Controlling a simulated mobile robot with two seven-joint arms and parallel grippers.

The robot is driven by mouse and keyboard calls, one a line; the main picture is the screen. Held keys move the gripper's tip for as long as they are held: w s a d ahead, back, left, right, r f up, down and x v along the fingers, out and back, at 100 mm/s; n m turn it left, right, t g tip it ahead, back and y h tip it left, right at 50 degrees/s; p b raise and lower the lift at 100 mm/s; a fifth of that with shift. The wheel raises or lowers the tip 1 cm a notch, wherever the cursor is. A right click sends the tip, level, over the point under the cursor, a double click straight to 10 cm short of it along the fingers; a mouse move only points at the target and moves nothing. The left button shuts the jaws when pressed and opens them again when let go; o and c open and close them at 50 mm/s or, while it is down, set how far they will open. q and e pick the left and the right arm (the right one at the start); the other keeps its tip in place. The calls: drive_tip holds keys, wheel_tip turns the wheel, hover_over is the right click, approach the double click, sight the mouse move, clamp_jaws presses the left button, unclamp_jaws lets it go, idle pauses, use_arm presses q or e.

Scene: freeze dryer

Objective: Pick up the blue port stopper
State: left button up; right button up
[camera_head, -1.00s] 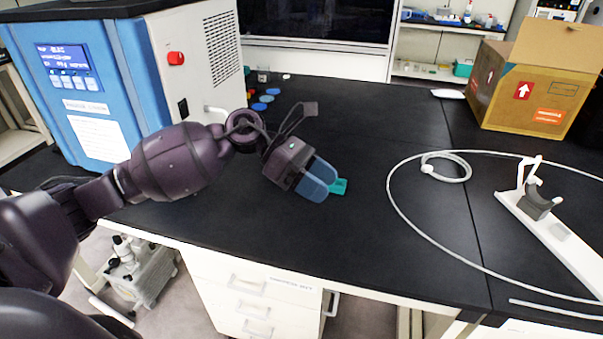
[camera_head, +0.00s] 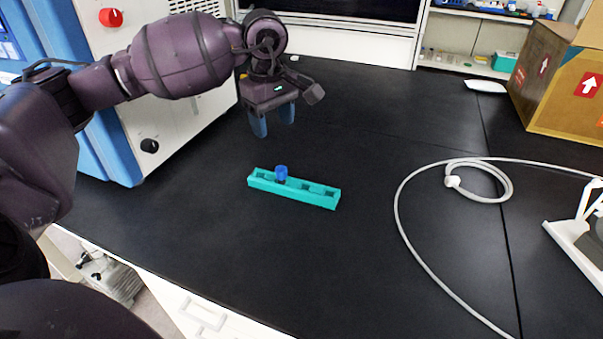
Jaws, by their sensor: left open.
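The blue port stopper (camera_head: 281,172) stands upright in a teal holder (camera_head: 318,196) on the black bench. It sits left of the holder's middle, and the holder's other visible slots look empty. My left gripper (camera_head: 272,124) is open and empty, with its blue fingertips pointing down. It is above the bench, beyond the stopper in the picture and apart from it. My right gripper is not in view.
A blue and white freeze dryer (camera_head: 165,100) stands at the left. A white hose (camera_head: 402,215) loops over the bench at the right, with a cardboard box (camera_head: 545,85) behind it. The bench (camera_head: 370,135) around the holder is mostly clear.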

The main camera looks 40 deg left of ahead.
sight(281, 168)
use_arm(q)
drive_tip(key=f, duration=0.1)
drive_tip(key=w+f, duration=0.1)
drive_tip(key=f, duration=0.1)
drive_tip(key=shift+f+g, duration=0.25)
drive_tip(key=shift+g, duration=0.05)
drive_tip(key=shift+w+f+b, duration=0.2)
drive_tip(key=shift+f+b, duration=0.05)
drive_tip(key=shift+b, duration=0.1)
drive_tip(key=shift+s+f, duration=0.1)
drive_tip(key=shift+f, duration=0.3)
wheel_tip(281, 168, down, 5)
drive_tip(key=shift+f+b, duration=0.1)
drive_tip(key=shift+b, duration=0.4)
drive_tip(key=f, duration=0.2)
drive_tip(key=f+b, duration=0.1)
drive_tip(key=f, duration=0.1)
drive_tip(key=shift+w+f, duration=0.1)
drive_tip(key=shift+w, duration=0.15)
drive_tip(key=shift+f, duration=0.2)
drive_tip(key=shift+r, duration=0.1)
clamp_jaws()
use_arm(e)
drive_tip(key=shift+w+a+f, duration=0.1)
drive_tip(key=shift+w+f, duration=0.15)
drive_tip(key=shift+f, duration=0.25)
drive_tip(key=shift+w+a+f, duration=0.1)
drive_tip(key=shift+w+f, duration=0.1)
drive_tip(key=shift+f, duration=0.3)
